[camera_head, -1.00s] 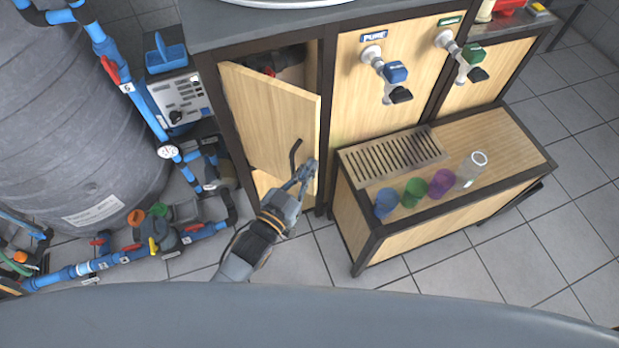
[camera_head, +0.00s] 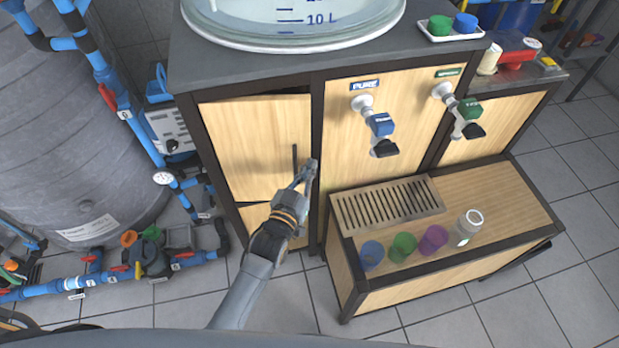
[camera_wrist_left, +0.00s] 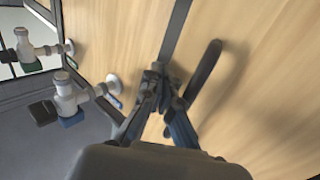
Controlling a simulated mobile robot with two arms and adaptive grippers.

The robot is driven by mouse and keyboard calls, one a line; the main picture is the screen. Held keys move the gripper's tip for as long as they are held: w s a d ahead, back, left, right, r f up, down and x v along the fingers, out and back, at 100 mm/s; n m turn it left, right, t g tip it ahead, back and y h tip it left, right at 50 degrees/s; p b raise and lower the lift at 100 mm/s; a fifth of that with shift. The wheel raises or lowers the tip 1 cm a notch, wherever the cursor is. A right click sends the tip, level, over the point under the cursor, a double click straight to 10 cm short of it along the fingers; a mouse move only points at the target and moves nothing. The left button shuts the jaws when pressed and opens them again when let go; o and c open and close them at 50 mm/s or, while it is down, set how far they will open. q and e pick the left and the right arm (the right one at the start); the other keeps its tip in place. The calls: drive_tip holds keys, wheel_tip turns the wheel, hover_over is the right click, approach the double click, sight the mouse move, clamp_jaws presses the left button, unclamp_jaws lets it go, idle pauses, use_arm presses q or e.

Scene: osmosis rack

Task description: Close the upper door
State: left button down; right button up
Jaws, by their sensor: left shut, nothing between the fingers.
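The upper door (camera_head: 252,140) is a light wood panel on the left of the dark-framed cabinet. It looks nearly flush, with a thin dark gap along its top edge. Its dark handle (camera_head: 295,160) is near its right edge and shows as a dark bar in the left wrist view (camera_wrist_left: 205,70). My left gripper (camera_head: 309,170) is shut and empty at the door's right edge, beside the handle and not around it. In the left wrist view its fingertips (camera_wrist_left: 158,72) are at the dark frame strip; I cannot tell if they touch. My right gripper is not in view.
A lower wood door (camera_head: 262,222) is below. To the right are the PURE tap (camera_head: 378,125) and a green tap (camera_head: 460,110). A low bench (camera_head: 500,195) with a drain grate and several cups stands close to the right. Blue pipes (camera_head: 100,60) and a grey tank (camera_head: 60,130) are left.

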use_arm(q)
drive_tip(key=shift+w, duration=1.05)
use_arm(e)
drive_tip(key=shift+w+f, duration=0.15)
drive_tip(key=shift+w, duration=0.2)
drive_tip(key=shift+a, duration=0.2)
